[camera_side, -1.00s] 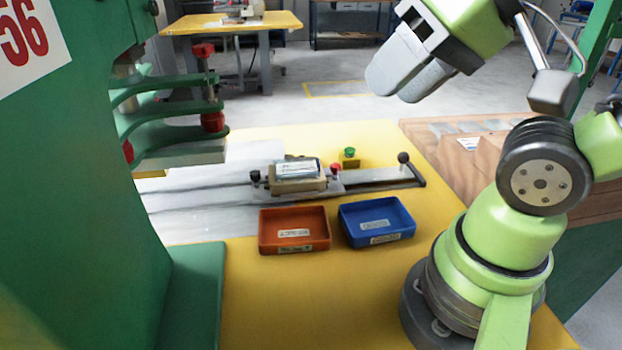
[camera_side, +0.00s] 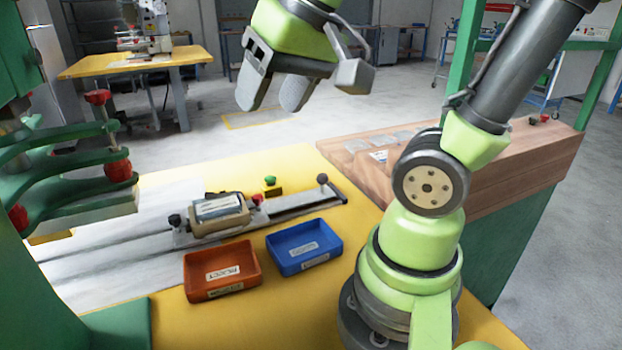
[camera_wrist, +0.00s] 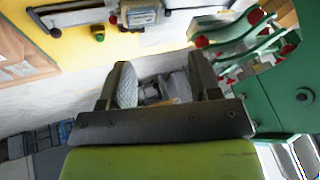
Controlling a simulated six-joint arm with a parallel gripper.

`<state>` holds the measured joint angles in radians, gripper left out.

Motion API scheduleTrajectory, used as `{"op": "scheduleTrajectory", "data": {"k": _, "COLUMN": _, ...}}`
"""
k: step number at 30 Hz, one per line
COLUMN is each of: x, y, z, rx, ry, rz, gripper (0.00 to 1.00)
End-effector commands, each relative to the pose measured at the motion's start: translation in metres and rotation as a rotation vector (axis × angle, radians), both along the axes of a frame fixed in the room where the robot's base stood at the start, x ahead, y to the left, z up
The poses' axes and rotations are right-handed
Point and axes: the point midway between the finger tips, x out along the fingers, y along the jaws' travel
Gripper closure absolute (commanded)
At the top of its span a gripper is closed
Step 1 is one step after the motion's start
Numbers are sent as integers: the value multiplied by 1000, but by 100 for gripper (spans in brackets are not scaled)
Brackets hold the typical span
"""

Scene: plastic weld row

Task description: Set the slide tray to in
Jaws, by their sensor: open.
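The slide tray (camera_side: 181,238) lies on the rails in front of the green press, clear of the press arms. It carries a tan fixture (camera_side: 218,222) with a pale labelled part on top. A bar runs right from it to a dark ball knob (camera_side: 322,178). The fixture (camera_wrist: 140,15) also shows at the top of the wrist view, and the knob (camera_wrist: 28,20) at top left. My gripper (camera_side: 275,98) is open and empty, high above and beyond the tray. Its fingers (camera_wrist: 158,75) stand apart in the wrist view.
An orange-red bin (camera_side: 222,270) and a blue bin (camera_side: 304,246) sit in front of the tray. A green button (camera_side: 270,181) stands behind the bar. The green press (camera_side: 70,170) with red knobs is at left. A wooden bench (camera_side: 500,170) is at right.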

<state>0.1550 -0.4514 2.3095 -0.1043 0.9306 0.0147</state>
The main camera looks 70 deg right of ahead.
Motion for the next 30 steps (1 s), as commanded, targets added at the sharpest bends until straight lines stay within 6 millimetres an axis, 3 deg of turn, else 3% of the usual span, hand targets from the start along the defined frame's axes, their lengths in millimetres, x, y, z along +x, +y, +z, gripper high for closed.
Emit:
{"op": "scheduleTrajectory", "data": {"k": 3, "x": 32, "y": -41, "z": -11, "rx": -33, "ry": 118, "rz": -113, "gripper": 43}}
{"op": "scheduleTrajectory", "data": {"k": 9, "x": 63, "y": -120, "z": -50, "rx": -63, "ry": 304, "rz": -278, "gripper": 43}}
{"op": "scheduleTrajectory", "data": {"k": 13, "x": 67, "y": -175, "z": -88, "rx": -69, "ry": 425, "rz": -374, "gripper": 43}}
{"op": "scheduleTrajectory", "data": {"k": 18, "x": 55, "y": -230, "z": -137, "rx": -58, "ry": 552, "rz": -469, "gripper": 43}}
{"op": "scheduleTrajectory", "data": {"k": 23, "x": 43, "y": -255, "z": -164, "rx": -49, "ry": 614, "rz": -512, "gripper": 43}}
{"op": "scheduleTrajectory", "data": {"k": 30, "x": 37, "y": -261, "z": -187, "rx": -45, "ry": 631, "rz": -519, "gripper": 43}}
